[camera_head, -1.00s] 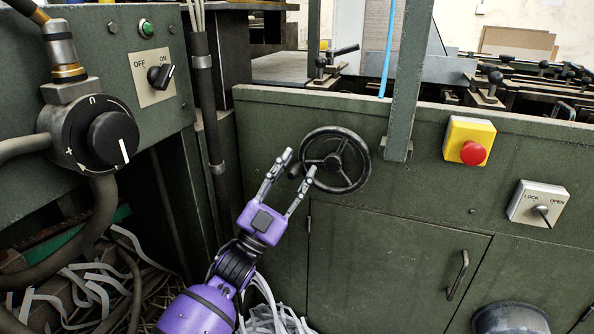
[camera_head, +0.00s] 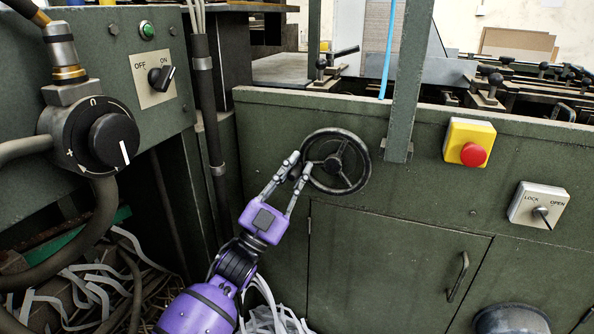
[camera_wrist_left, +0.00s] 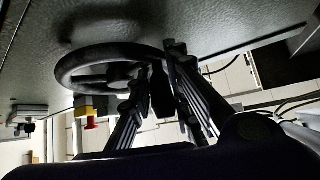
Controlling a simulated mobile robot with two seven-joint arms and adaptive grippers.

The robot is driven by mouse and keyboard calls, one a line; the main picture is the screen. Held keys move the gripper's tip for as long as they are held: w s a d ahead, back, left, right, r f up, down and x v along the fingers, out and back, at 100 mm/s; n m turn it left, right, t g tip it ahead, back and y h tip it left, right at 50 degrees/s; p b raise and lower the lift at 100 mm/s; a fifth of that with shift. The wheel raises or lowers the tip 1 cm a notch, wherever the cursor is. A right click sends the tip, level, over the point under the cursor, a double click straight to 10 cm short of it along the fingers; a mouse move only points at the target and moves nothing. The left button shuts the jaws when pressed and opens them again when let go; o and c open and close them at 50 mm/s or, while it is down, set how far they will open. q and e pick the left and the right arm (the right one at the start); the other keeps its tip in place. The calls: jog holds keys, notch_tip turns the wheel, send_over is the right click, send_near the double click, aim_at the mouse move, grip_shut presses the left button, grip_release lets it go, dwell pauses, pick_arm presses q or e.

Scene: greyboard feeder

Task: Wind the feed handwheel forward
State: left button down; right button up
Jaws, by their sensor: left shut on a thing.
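The feed handwheel (camera_head: 351,187) is a dark spoked wheel on the front of the green machine panel, in the middle of the head view. My left gripper (camera_head: 300,168), on a purple arm, is at the wheel's left side. Its fingers are closed on the wheel's handle, which is mostly hidden between them. In the left wrist view the handwheel (camera_wrist_left: 72,66) curves at the upper left, and the dark handle (camera_wrist_left: 161,92) sits between the two fingers. My right gripper is not in view.
A yellow box with a red stop button (camera_head: 473,154) and a LOCK/OPEN switch plate (camera_head: 538,205) are to the right. A green post (camera_head: 404,85) stands just right of the wheel. A control box with a large dial (camera_head: 113,138) and hoses are on the left.

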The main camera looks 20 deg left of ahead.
aim_at(313, 143)
pick_arm(q)
jog(key=shift+a+r+m+g+h+p, duration=0.1)
jog(key=shift+r+m+g+h+p, duration=0.55)
jog(key=shift+m+h, duration=0.35)
notch_tip(313, 143, up, 3)
jog(key=m+g+h+p, duration=0.1)
jog(key=m+g+p, duration=0.1)
jog(key=m, duration=0.1)
jog(key=m+g+h+p, duration=0.1)
jog(key=m+g+p, duration=0.1)
jog(key=m+p, duration=0.1)
jog(key=shift+f+m+g, duration=0.15)
jog(key=shift+m+g, duration=0.1)
jog(key=shift+m, duration=0.05)
jog(key=shift+d+r+m+g+h+p, duration=0.3)
jog(key=shift+m+g+p, duration=0.35)
jog(key=shift+p, duration=0.2)
jog(key=shift+m+g, duration=0.25)
jog(key=shift+m, duration=0.1)
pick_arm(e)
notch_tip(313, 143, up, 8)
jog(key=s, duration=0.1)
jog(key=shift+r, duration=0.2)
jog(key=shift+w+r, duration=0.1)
